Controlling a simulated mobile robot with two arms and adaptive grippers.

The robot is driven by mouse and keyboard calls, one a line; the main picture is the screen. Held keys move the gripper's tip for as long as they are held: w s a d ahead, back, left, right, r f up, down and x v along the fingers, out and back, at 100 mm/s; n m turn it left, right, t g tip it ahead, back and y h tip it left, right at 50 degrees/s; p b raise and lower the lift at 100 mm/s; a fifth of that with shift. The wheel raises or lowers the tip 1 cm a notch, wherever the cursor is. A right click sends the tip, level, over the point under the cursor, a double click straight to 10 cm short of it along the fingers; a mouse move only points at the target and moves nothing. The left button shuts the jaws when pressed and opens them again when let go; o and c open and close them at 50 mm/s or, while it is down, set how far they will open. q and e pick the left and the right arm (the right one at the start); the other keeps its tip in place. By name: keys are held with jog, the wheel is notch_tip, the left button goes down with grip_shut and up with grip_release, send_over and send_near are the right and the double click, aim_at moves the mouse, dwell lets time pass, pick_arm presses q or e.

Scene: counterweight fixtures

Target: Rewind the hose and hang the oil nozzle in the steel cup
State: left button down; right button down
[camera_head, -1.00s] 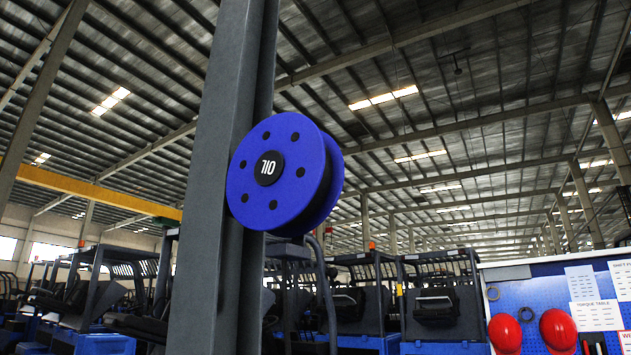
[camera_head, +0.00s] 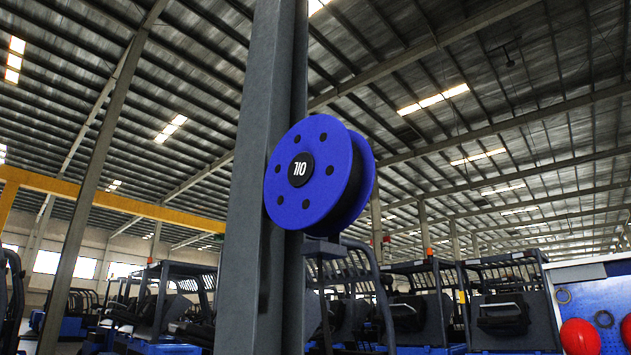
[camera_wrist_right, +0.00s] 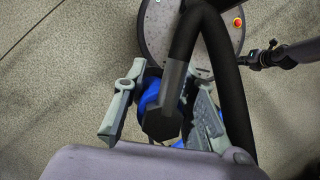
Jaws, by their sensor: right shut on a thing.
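A small dark bracket (camera_head: 323,249) sits under the reel. In the right wrist view my right gripper (camera_wrist_right: 165,108) is shut on the oil nozzle (camera_wrist_right: 162,122), a dark piece with blue parts between the fingers. A thick black hose (camera_wrist_right: 190,45) loops above and beside it. The hose's route to the reel is not visible. I cannot make out the steel cup. My left gripper is in neither view.
Parked forklifts (camera_head: 503,318) stand behind the column. A blue board (camera_head: 603,300) with red helmets (camera_head: 579,337) is at the lower right. A yellow beam (camera_head: 110,200) crosses at the left. Bare concrete floor (camera_wrist_right: 60,110) shows in the right wrist view.

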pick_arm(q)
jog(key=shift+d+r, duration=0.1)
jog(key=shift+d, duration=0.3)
pick_arm(e)
jog(key=shift+r, duration=0.1)
